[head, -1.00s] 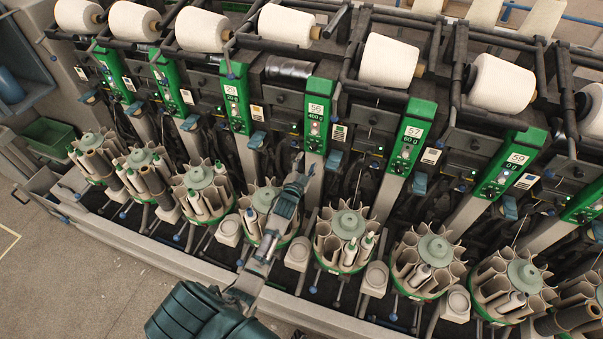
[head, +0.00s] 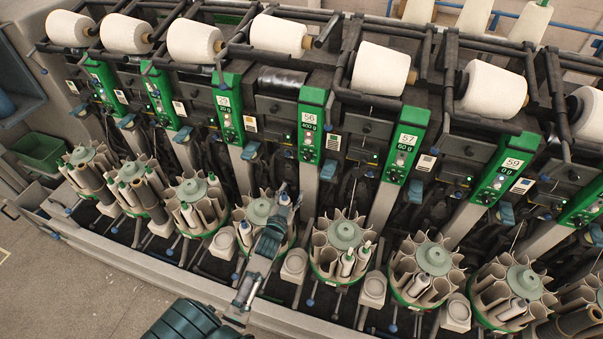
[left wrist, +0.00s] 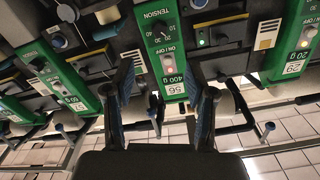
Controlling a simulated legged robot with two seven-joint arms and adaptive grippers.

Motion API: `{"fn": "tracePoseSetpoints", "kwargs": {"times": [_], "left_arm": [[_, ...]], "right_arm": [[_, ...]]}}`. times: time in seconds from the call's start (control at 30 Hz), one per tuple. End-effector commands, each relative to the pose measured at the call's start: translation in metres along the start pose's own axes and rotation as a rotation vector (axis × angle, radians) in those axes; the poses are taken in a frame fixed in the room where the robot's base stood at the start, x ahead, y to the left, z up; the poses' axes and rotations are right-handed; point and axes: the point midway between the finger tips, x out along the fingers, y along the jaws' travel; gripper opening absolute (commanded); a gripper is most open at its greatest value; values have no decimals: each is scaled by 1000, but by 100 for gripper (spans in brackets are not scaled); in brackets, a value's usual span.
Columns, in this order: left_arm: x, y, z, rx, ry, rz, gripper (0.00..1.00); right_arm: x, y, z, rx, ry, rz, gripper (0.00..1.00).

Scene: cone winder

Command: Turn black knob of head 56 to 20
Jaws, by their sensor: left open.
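The green panel of head 56 (head: 311,108), marked 400 g, stands mid-row in the head view. Its black knob (head: 307,153) is small and dark near the lower end; its setting cannot be read there. My right gripper is not in view.
Round bobbin magazines (head: 343,243) line the front, one close by my left gripper. White yarn cones (head: 381,68) and dark bars run above. Blue levers (head: 328,168) stick out between heads.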

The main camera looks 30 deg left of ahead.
Motion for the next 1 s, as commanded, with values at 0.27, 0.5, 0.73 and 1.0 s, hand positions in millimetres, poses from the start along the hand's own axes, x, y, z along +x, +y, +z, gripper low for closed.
{"fn": "tracePoseSetpoints", "kwargs": {"times": [0.27,0.5,0.73,1.0], "left_arm": [[-17,0,-3,-292,6,0,56],[27,-2,-6,-291,7,-1,56],[83,-1,-6,-291,6,-1,56],[134,-1,-5,-290,6,-1,56]], "right_arm": [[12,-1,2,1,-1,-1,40],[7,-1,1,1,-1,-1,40],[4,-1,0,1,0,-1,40],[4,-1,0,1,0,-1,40]]}}
